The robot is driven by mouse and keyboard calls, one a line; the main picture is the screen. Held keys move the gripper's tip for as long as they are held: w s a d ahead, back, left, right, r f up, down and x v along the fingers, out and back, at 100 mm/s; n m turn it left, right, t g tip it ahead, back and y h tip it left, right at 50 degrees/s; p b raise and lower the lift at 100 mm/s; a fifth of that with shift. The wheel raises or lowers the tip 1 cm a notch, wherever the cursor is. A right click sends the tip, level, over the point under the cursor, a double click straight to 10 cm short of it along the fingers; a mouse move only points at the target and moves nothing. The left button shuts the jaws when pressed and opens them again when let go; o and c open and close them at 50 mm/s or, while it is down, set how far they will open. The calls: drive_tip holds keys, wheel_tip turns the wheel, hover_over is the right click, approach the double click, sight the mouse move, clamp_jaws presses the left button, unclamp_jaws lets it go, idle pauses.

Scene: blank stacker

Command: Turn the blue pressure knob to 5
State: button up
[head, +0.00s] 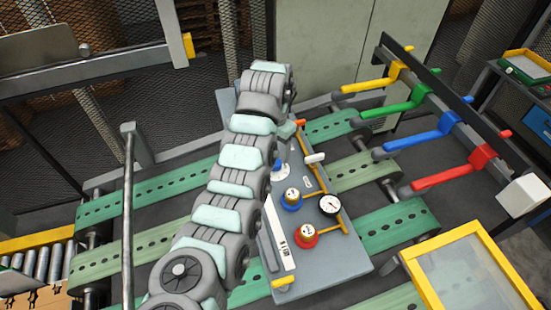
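A grey control panel (342,258) stands amid the green belts. On it, a small blue knob (279,164) sits at a white round dial (283,174), partly covered by my arm. The numbers and pointer are too small to read. Below it are a blue-ringed round control (291,199) and a red-ringed one (306,235), both with pale tops. My arm arches over the panel's left side and bends down at its far end. My gripper's fingers are hidden or cannot be told apart near the far edge, close to the blue knob.
A round gauge (330,204) and yellow pipes lie right of the controls. A white-handled lever (314,158) sticks up near the dial. Yellow, green, blue and red arms (455,175) hang from a dark bar at right. A yellow-framed guard (478,275) stands at lower right.

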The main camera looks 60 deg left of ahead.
sight(276, 162)
wheel_tip(276, 162, down, 5)
drive_tip(key=shift+w+f+p, duration=0.1)
drive_tip(key=shift+f+p, duration=0.05)
drive_tip(key=shift+p, duration=0.65)
drive_tip(key=shift+c, duration=0.3)
clamp_jaws()
drive_tip(key=shift+a, duration=0.1)
